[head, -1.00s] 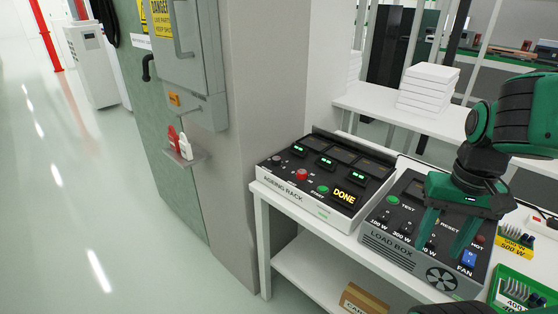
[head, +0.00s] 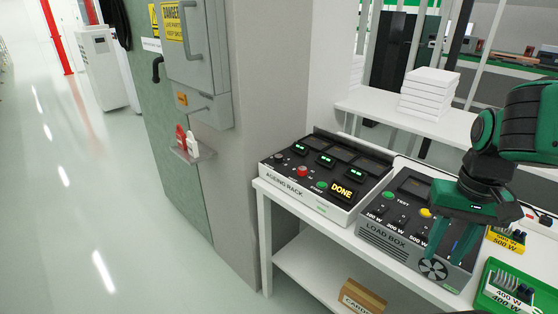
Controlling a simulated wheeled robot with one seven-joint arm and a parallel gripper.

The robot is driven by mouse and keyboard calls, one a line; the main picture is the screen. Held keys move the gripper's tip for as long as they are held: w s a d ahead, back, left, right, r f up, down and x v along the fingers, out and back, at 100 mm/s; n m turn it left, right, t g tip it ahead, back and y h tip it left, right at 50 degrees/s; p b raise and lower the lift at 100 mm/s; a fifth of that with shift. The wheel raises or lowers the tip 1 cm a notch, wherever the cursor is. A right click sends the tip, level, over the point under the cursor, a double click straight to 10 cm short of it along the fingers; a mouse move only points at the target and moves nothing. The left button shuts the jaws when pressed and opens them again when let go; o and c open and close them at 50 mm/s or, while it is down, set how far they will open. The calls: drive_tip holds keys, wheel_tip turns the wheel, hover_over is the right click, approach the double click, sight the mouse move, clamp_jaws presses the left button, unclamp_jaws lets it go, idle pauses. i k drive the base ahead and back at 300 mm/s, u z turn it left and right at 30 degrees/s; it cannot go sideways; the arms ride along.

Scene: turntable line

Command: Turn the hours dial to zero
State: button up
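The ageing rack (head: 300,207) is a white and black sloped control box on the left part of the bench, with a lit yellow DONE sign. A small dark knob (head: 279,158) sits at its left end; its label and pointer are too small to read, so I cannot tell its setting. A red button (head: 303,171) and a green start button (head: 321,185) are beside it. My gripper (head: 443,257) is open and empty, pointing down over the right part of the load box, well right of the rack. It hides some load box controls.
A green tray (head: 490,294) and a yellow tray (head: 506,238) hold parts at the right. A grey cabinet (head: 198,65) and pillar stand left of the bench. Floor at left is clear.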

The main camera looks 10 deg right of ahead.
sight(278, 158)
drive_tip(key=k, duration=1.1)
drive_tip(key=u, duration=0.55)
drive_tip(key=i, duration=2.2)
drive_tip(key=z, duration=0.55)
